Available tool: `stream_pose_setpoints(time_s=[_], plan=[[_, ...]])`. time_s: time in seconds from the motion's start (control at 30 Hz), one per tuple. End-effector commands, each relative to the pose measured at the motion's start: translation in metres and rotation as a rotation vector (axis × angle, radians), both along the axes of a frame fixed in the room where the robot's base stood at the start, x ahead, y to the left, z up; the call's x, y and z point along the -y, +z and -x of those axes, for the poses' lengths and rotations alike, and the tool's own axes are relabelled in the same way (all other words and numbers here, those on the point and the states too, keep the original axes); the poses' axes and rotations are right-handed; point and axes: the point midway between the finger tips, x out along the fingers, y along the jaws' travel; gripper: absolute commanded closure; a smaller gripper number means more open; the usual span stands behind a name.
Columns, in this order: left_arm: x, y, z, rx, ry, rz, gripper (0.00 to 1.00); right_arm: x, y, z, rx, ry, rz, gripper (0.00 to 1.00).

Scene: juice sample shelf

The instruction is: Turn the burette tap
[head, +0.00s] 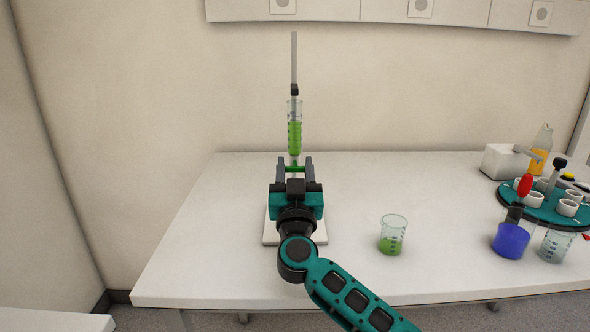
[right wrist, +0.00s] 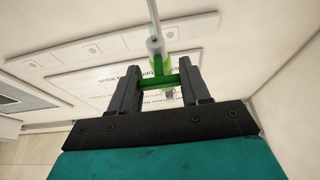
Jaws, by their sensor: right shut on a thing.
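The burette (head: 295,138) stands upright on the bench, its tube holding green liquid, with a grey rod rising behind or above it. Its green tap (head: 296,167) sits at the lower end of the tube. My right gripper (head: 295,166) is at the tap, one finger on each side, shut on it. In the right wrist view the green tap bar (right wrist: 158,83) spans between the two dark fingers (right wrist: 160,88). The white stand base (head: 272,232) shows partly behind my gripper and arm. My left gripper is not in view.
A beaker with some green liquid (head: 392,238) stands to the right of the arm. The bench's back middle is clear.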

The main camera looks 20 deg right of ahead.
Motion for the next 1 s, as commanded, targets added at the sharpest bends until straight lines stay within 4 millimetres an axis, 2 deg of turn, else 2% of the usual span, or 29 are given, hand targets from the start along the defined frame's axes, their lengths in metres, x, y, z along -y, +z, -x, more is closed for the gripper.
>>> stream_pose_setpoints(time_s=[0.17, 0.5, 0.67, 0.97, 1.0], plan=[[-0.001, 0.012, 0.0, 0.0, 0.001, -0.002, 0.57, -0.001, 0.003, 0.0, 0.012, -0.001, -0.062, 0.84], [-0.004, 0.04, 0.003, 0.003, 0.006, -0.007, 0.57, -0.001, 0.002, 0.0, 0.097, -0.002, -0.359, 0.84], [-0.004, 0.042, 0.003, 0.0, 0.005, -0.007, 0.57, 0.0, 0.0, 0.0, 0.121, -0.001, -0.43, 0.84], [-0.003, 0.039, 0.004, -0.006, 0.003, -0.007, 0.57, 0.0, -0.001, 0.0, 0.124, 0.0, -0.437, 0.84], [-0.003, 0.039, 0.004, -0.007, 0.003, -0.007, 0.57, 0.0, -0.001, 0.0, 0.124, 0.0, -0.437, 0.52]])
